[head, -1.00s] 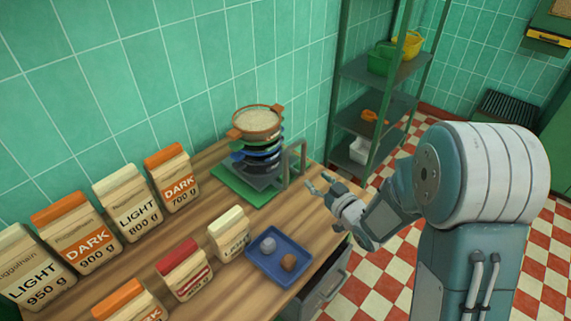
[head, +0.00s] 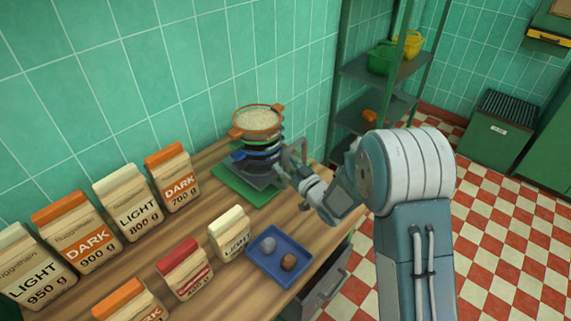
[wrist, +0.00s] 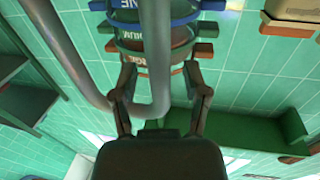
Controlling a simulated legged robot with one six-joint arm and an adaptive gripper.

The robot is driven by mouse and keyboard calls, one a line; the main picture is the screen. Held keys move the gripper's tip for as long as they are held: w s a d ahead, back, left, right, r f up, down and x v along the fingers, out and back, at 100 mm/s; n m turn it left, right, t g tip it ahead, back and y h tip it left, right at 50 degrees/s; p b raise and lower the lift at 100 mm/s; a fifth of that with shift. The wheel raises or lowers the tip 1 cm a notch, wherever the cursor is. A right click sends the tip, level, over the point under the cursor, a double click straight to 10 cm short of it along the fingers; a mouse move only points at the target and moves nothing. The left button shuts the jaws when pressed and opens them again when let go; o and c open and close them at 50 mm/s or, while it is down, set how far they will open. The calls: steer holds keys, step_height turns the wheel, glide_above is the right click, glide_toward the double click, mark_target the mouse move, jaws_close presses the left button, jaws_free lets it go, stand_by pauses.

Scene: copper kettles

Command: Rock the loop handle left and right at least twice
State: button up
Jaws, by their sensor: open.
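The loop handle (head: 303,150) is a grey metal tube loop standing at the right of the stacked round sieves (head: 258,150). In the head view my gripper (head: 284,174) is at the handle, and partly covers it. In the wrist view the handle (wrist: 154,50) is large and close, and one of its legs runs between the two fingers of my gripper (wrist: 161,68). The fingers are spread, with space beside the tube; whether either touches it I cannot tell. The sieve stack (wrist: 150,40) shows behind the fingertips, with coloured rims and side tabs.
The stack stands on a green base (head: 225,177) on the wooden counter. A blue tray (head: 262,272) with two small lumps lies in front. Several flour bags (head: 85,238) line the left. A green shelf rack (head: 385,72) stands behind my arm.

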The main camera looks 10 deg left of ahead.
steer(key=shift+w, duration=0.1)
jaws_close()
steer(key=shift+s+a+f+n, duration=0.3)
steer(key=shift+s+a+n, duration=0.1)
steer(key=shift+s+n, duration=0.35)
steer(key=shift+w, duration=0.1)
jaws_free()
steer(key=shift+a, duration=0.1)
steer(key=v, duration=1.2)
steer(key=shift+f, duration=0.25)
